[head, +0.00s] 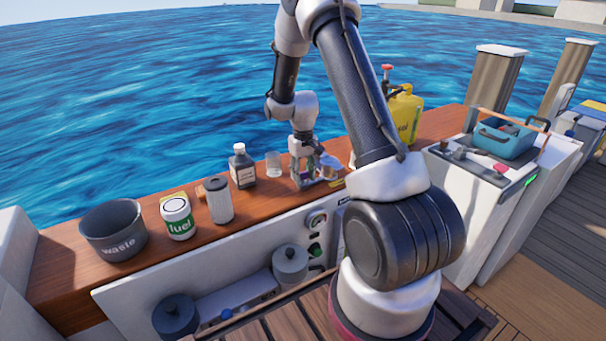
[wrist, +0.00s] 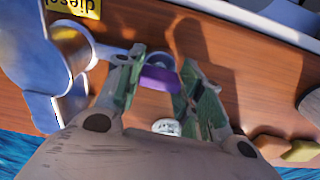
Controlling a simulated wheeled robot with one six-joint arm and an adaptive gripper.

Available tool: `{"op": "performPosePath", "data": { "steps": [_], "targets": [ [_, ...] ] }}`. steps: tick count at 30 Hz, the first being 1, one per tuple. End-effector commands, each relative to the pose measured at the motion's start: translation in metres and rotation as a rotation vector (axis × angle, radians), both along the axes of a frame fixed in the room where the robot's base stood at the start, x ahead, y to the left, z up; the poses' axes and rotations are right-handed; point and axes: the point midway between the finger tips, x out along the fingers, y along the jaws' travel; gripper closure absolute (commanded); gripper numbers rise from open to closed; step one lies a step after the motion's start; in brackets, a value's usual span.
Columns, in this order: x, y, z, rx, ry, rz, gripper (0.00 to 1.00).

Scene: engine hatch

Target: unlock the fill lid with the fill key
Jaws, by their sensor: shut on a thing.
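My gripper (head: 304,178) is low over the wooden counter, with its green-padded fingers also in the wrist view (wrist: 158,98). It is shut on a small purple block (wrist: 160,80), which looks like the grip of the fill key. A grey loop shows just beyond the purple block. A round pale metal disc (wrist: 166,127) shows between the fingers, closer to the palm; I cannot tell whether it is the fill lid. I cannot see the key's tip or whether it touches a lid.
A pale blue-grey object (head: 328,167) stands close beside my gripper. A yellow diesel label (wrist: 73,6) lies nearby. A dark bottle (head: 242,167), a clear cup (head: 273,164), a grey canister (head: 218,200), a fuel can (head: 177,218) and a waste bucket (head: 113,232) line the counter leftward.

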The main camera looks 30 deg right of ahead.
Motion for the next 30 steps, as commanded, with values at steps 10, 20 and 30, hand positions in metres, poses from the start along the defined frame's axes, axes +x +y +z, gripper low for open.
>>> {"op": "performPosePath", "data": {
  "steps": [10,20,30],
  "targets": [
    [0.0010,-0.0002,0.0008,-0.001,-0.003,0.068,0.86],
    [0.0009,-0.0002,0.0008,-0.001,-0.002,0.071,0.86],
    [0.0004,-0.0001,0.0004,0.000,-0.001,0.070,0.41]
  ]
}}
